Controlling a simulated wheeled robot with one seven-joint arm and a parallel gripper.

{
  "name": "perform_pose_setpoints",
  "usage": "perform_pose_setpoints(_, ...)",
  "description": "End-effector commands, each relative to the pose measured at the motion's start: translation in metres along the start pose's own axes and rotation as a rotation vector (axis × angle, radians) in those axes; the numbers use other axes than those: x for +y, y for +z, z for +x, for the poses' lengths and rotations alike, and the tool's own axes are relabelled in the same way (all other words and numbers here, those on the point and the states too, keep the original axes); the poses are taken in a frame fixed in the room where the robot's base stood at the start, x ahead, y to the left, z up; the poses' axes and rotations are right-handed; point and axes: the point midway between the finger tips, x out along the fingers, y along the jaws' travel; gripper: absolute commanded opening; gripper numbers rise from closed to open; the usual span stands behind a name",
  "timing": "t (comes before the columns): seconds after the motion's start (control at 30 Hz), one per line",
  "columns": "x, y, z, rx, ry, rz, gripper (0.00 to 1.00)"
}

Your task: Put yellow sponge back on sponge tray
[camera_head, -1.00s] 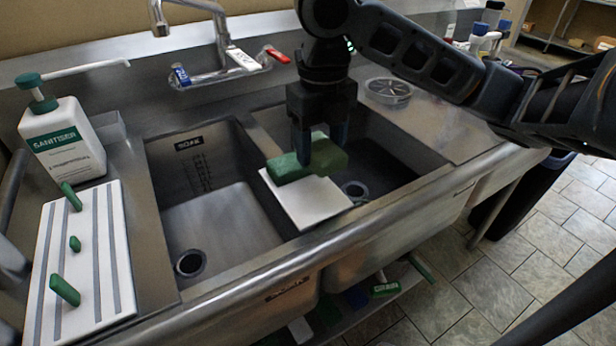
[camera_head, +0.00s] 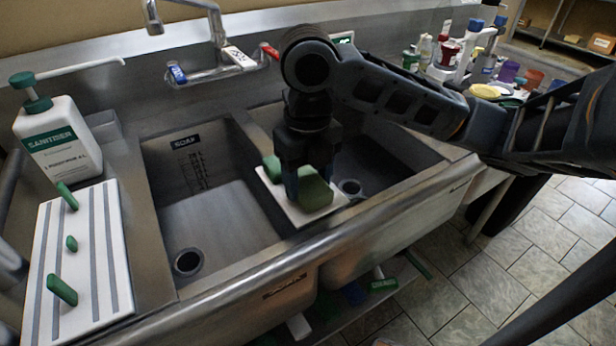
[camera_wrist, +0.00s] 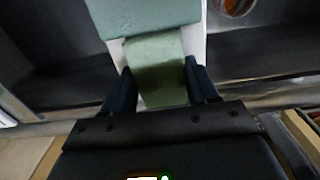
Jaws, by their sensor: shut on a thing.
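The sponge tray (camera_head: 268,188) is a flat white plate across the sinks' divider and the right basin. A darker green sponge (camera_head: 270,165) lies on its far left part and shows teal at the top of the wrist view (camera_wrist: 145,15). My gripper (camera_head: 308,186) points down over the tray, shut on an olive-green sponge (camera_head: 316,194). That held sponge, the yellower of the two, shows between the fingers in the wrist view (camera_wrist: 158,68). It is at or just above the tray; I cannot tell if it touches. My fingers hide part of it.
The left basin (camera_head: 215,215) is empty. The steel front rim (camera_head: 330,240) runs close before the tray. A faucet (camera_head: 215,50) stands behind. A sanitizer bottle (camera_head: 58,140) and a white board with green handles (camera_head: 85,250) are on the left. Bottles (camera_head: 470,50) crowd the far right.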

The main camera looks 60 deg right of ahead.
Motion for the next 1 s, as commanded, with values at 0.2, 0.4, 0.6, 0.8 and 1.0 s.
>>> perform_pose_setpoints(0.2,0.0,0.0,0.002,0.0,0.0,0.0,0.73)
perform_pose_setpoints(0.4,0.0,0.0,0.002,0.0,0.0,0.0,0.84)
perform_pose_setpoints(0.6,0.0,0.0,0.0,0.0,0.0,0.0,0.84)
perform_pose_setpoints(0.8,0.0,0.001,-0.021,-0.003,-0.001,-0.003,0.84)
perform_pose_setpoints(1.0,-0.001,0.001,-0.065,-0.005,-0.004,-0.003,0.84)
